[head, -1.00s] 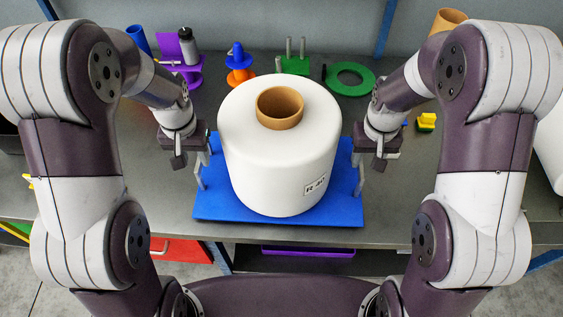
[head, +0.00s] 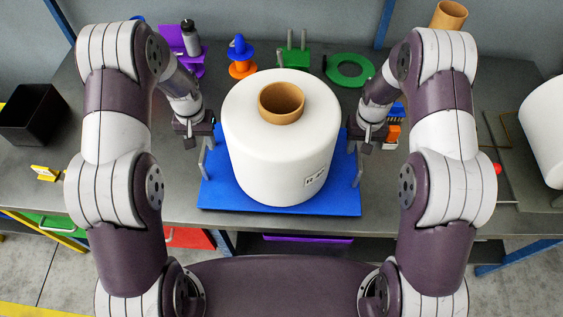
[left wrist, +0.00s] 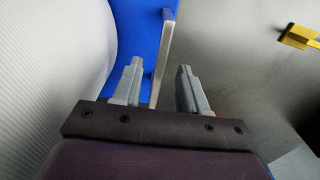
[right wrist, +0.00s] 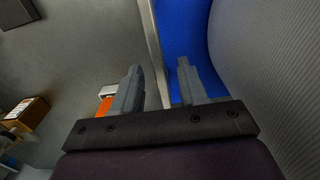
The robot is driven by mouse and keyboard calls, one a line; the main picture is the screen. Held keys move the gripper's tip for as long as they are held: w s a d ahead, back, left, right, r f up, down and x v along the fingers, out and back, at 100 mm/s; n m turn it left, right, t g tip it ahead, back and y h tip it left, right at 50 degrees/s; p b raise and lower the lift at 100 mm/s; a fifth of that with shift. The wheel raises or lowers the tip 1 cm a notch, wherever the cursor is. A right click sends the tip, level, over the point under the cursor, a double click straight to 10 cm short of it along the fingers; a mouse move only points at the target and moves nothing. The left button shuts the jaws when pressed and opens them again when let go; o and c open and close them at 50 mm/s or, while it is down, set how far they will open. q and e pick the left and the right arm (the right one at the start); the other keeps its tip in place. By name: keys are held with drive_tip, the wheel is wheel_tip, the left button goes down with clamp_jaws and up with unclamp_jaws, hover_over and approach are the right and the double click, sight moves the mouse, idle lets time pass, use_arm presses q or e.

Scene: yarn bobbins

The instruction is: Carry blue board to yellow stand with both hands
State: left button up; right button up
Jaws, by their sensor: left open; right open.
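The blue board (head: 225,195) lies on the grey table and carries a large white bobbin (head: 270,160) with a brown core. A metal handle stands at each side of the board. My left gripper (head: 203,143) is open at the left handle (head: 206,160); in the left wrist view that handle (left wrist: 163,55) runs between the open fingers (left wrist: 158,72). My right gripper (head: 358,149) is open at the right handle (head: 358,170); in the right wrist view that handle (right wrist: 150,40) passes between its fingers (right wrist: 158,72). I cannot make out which thing is the yellow stand.
A yellow piece (head: 45,173) and a black bin (head: 33,115) are at the left. Another white bobbin (head: 545,125) is at the far right.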

sight(204, 148)
use_arm(q)
wheel_tip(204, 148, down, 6)
drive_tip(key=shift+r, duration=0.15)
use_arm(e)
wheel_tip(204, 148, down, 6)
drive_tip(key=shift+r, duration=0.2)
use_arm(q)
clamp_jaws()
use_arm(e)
clamp_jaws()
drive_tip(key=shift+w, duration=0.1)
idle(0.6)
